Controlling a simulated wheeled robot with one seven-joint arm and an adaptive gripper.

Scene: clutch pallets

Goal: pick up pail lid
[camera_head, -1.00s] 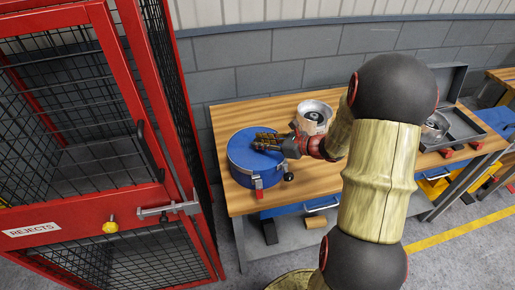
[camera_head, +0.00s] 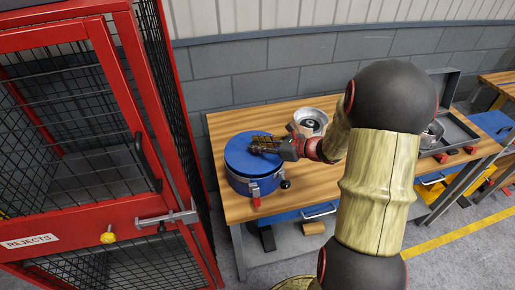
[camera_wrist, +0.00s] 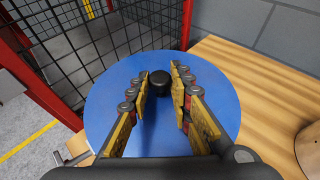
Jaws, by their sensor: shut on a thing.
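The pail lid (camera_head: 237,158) is a round blue disc with a black knob (camera_wrist: 160,83) at its middle. My gripper (camera_head: 258,147) is over the lid, with its fingers on both sides of the knob, shut on it. The lid looks slightly raised over the blue pail (camera_head: 240,186), though the gap is hard to make out. The pail stands on the wooden bench and has metal latches with a red tab. In the wrist view the lid (camera_wrist: 110,110) fills the middle and hides the pail.
A red mesh rejects cage (camera_head: 110,215) stands close to the left of the wooden bench (camera_head: 222,128). A metal round part (camera_head: 310,120) sits just right of the pail. A grey open case (camera_head: 462,125) lies farther right. A grey block wall is behind.

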